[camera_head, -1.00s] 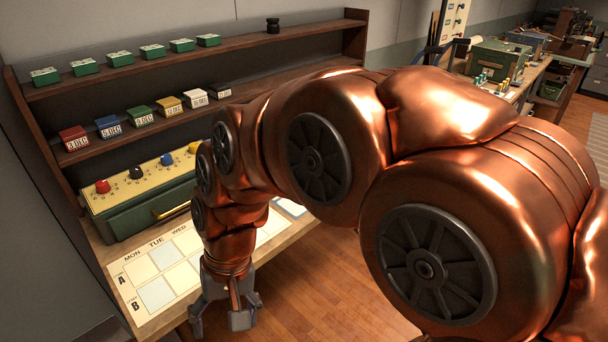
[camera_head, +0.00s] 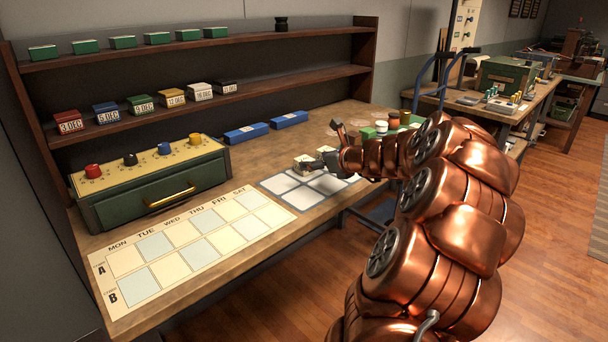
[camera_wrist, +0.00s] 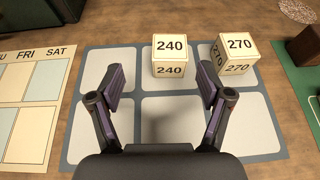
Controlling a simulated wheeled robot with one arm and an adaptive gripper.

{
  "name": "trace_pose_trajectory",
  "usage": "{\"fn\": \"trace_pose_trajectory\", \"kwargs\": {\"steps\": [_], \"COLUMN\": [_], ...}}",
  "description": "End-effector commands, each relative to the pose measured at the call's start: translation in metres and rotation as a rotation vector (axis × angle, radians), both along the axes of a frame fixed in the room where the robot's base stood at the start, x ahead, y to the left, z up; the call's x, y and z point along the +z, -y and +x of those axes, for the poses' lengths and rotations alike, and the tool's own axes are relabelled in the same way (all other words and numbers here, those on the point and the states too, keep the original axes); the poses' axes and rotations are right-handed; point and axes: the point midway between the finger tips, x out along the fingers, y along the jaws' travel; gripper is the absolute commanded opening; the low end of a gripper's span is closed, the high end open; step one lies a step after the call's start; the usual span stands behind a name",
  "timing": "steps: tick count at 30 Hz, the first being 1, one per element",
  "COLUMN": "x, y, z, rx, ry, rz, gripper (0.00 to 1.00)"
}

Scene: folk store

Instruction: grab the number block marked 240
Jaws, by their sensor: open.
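The number block marked 240 (camera_wrist: 170,57) is a cream cube with black digits. In the wrist view it stands on the top row of a grey mat with pale squares (camera_wrist: 75,149). A like block marked 270 (camera_wrist: 237,54) stands turned to its right. My gripper (camera_wrist: 162,85) is open and empty above the mat, its fingers on the near side of the 240 block and apart from it. In the head view my gripper (camera_head: 333,148) is over the mat (camera_head: 284,198), and pale blocks (camera_head: 304,163) show beside it, their numbers too small to read.
A green drawer box with coloured knobs (camera_head: 160,187) and two blue boxes (camera_head: 246,133) stand at the back of the bench. A weekday chart (camera_head: 190,246) lies left of the mat. A dark brown block (camera_wrist: 305,48) is right of the 270 block.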

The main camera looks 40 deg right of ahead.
Motion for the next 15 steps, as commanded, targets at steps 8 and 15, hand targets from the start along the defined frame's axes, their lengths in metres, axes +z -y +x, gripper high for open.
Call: {"fn": "trace_pose_trajectory", "kwargs": {"steps": [8,15], "x": [-0.013,-0.024], "y": [0.014,0.015], "z": [0.014,0.035], "rx": [-0.036,-0.035], "ry": [0.005,0.006], "rz": [0.027,0.025], "gripper": [0.78,0.78]}}
